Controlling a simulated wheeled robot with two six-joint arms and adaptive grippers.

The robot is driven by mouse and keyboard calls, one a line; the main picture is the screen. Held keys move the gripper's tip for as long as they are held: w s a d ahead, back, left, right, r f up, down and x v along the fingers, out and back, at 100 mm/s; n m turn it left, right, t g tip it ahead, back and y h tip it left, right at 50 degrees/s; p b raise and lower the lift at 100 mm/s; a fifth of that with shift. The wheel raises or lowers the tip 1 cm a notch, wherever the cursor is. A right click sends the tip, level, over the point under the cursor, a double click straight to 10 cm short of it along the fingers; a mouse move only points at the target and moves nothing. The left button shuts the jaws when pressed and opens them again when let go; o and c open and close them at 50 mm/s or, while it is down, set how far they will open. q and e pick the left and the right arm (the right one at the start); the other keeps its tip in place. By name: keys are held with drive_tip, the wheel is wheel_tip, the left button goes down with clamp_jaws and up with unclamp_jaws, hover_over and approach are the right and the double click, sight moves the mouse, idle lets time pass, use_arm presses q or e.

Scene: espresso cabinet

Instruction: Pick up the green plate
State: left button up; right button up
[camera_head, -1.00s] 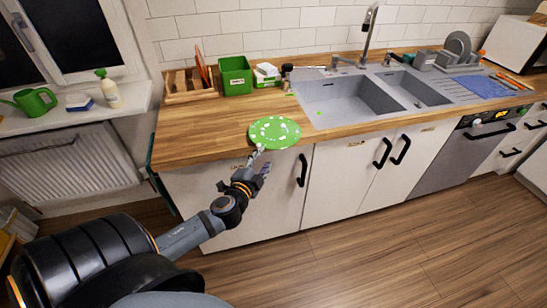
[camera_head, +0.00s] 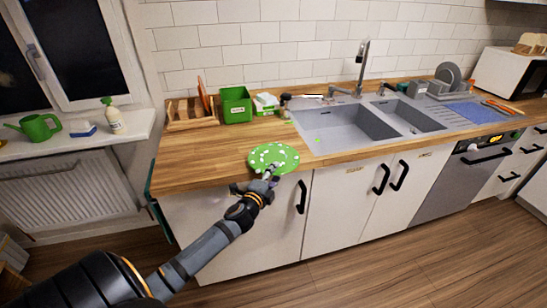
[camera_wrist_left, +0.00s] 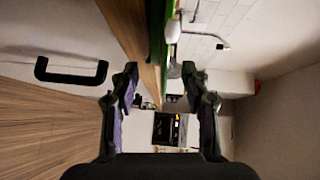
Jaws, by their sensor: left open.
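The green plate (camera_head: 265,156) with white spots lies flat on the wooden counter near its front edge, left of the sink. My left gripper (camera_head: 269,176) is open at the plate's near rim, by the counter's front edge. In the left wrist view, which is turned on its side, the open fingers (camera_wrist_left: 160,76) stand apart. A green strip, apparently the plate's edge (camera_wrist_left: 157,38), runs toward the gap between them. I cannot tell whether a finger touches the plate. My right gripper is not in view.
The wooden counter (camera_head: 190,172) is clear left of the plate. Behind stand a green box (camera_head: 236,105) and a wooden rack (camera_head: 190,118). The sink (camera_head: 350,125) is to the right. A black cabinet handle (camera_head: 301,197) sits below the counter edge.

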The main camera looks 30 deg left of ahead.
use_arm(q)
drive_tip(key=shift+w+a+f, duration=0.1)
drive_tip(key=shift+w+f, duration=0.05)
drive_tip(key=shift+w, duration=1)
drive_tip(key=shift+s, duration=0.1)
drive_tip(key=shift+c, duration=0.4)
clamp_jaws()
